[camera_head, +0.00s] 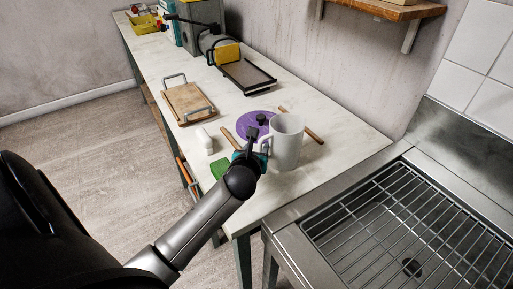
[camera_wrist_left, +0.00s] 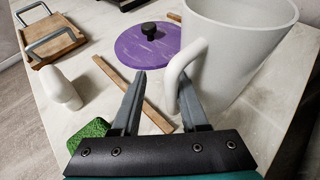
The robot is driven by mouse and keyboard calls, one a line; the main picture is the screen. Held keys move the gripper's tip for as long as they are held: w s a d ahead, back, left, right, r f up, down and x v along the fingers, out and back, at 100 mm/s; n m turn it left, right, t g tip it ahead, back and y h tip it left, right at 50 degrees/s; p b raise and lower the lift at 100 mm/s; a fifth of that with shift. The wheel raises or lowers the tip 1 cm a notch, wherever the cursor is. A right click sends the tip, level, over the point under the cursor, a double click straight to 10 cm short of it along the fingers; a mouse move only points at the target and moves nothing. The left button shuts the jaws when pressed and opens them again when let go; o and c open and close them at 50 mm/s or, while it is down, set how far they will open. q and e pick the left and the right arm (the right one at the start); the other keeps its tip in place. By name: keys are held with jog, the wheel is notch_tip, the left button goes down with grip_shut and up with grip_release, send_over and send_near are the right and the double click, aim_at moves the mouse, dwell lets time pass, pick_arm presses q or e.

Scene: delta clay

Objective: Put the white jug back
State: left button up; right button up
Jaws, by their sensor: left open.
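The white jug (camera_head: 287,145) stands upright on the pale worktop near its right end, its handle toward my left gripper. It also fills the upper right of the left wrist view (camera_wrist_left: 243,55). My left gripper (camera_head: 252,140) is open at the jug's handle side. In the left wrist view its fingers (camera_wrist_left: 160,76) point toward the jug, and the handle (camera_wrist_left: 174,82) shows by the right finger, overlapping its inner side. I cannot tell whether they touch. My right gripper is not in view.
A purple disc with a black knob (camera_head: 257,122) lies behind the jug, with wooden sticks (camera_head: 301,124) nearby. A small white object (camera_head: 204,141) and a green block (camera_head: 220,169) are left. A board with handles (camera_head: 188,103) lies farther back. The sink rack (camera_head: 400,225) is right.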

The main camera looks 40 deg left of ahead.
pick_arm(q)
jog(key=shift+r, duration=0.25)
jog(key=shift+s+d+r, duration=0.1)
jog(key=shift+s+d, duration=0.1)
jog(key=shift+s, duration=0.15)
jog(key=p+v, duration=0.3)
jog(key=v, duration=0.8)
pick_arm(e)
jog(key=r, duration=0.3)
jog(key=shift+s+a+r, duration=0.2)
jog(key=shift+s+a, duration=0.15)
pick_arm(q)
jog(key=shift+s+d, duration=0.1)
